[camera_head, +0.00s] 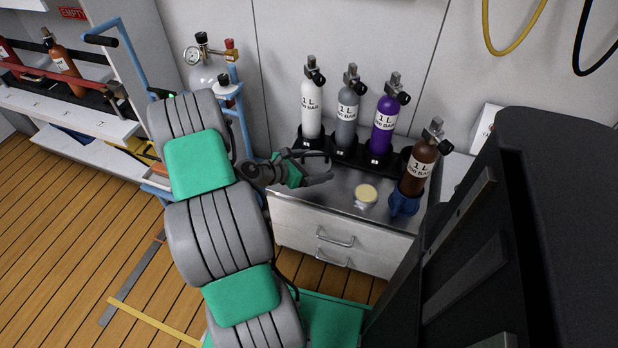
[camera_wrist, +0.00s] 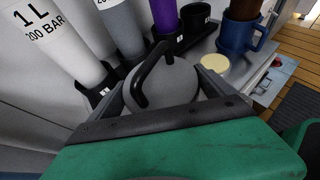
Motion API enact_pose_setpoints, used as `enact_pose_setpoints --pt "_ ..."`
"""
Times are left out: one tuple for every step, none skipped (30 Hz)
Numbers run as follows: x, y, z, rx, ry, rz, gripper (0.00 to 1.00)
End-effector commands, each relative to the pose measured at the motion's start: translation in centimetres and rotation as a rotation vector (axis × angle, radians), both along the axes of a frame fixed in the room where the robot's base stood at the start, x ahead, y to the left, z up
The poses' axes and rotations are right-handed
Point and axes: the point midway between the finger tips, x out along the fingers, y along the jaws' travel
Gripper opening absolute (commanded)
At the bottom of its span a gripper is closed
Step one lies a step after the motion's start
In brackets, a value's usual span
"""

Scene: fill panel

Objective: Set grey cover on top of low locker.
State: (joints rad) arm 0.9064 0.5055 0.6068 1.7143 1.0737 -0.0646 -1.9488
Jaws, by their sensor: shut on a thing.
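The grey cover (camera_wrist: 160,85) is a round grey lid with a black arched handle. In the wrist view it sits between the fingers of my gripper (camera_wrist: 166,80), which is shut on it. In the head view my gripper (camera_head: 306,172) is over the left part of a low cabinet with a metal top and drawers (camera_head: 335,242), the only thing here that looks like the low locker. The cover is small and hard to make out there. I cannot tell whether it touches the metal top or hangs just above it.
White, grey and purple bottles (camera_head: 383,125) stand in a black rack along the wall. A brown bottle (camera_head: 417,167) stands in a blue mug-like holder (camera_head: 404,204) at the right. A cream-topped jar (camera_head: 366,194) is on the metal top. Bare metal lies left of the jar.

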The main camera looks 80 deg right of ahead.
Motion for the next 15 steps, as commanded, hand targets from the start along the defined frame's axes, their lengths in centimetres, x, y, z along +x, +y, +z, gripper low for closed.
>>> enact_pose_setpoints --pt "0.4 -0.6 -2.2 0.006 0.004 -0.001 0.38" --pt "0.7 -1.0 -2.8 0.005 0.004 -0.001 0.38" --pt "1.1 -1.5 -3.4 0.004 0.004 -0.003 0.38" --pt "1.3 -1.8 -3.9 0.005 0.003 -0.003 0.38" --pt "1.5 -2.1 -4.2 0.004 0.003 -0.003 0.38" --pt "1.7 -2.4 -4.5 0.004 0.004 -0.003 0.38" --pt "1.9 -2.6 -4.6 0.004 0.003 -0.003 0.38" --pt "2.0 -2.8 -4.8 0.004 0.003 -0.003 0.38" --pt "2.1 -3.0 -5.1 0.004 0.003 -0.003 0.38" --pt "2.3 -3.2 -5.5 0.004 0.003 -0.003 0.38" --pt "2.2 -3.2 -6.1 0.005 0.005 -0.005 0.38" --pt "2.2 -3.1 -6.9 0.007 0.005 -0.005 0.38" --pt "2.2 -3.1 -7.6 0.007 0.005 -0.005 0.38" --pt "2.2 -3.1 -8.0 0.006 0.004 -0.005 0.38" --pt "2.2 -3.2 -8.4 0.004 0.004 -0.005 0.38"
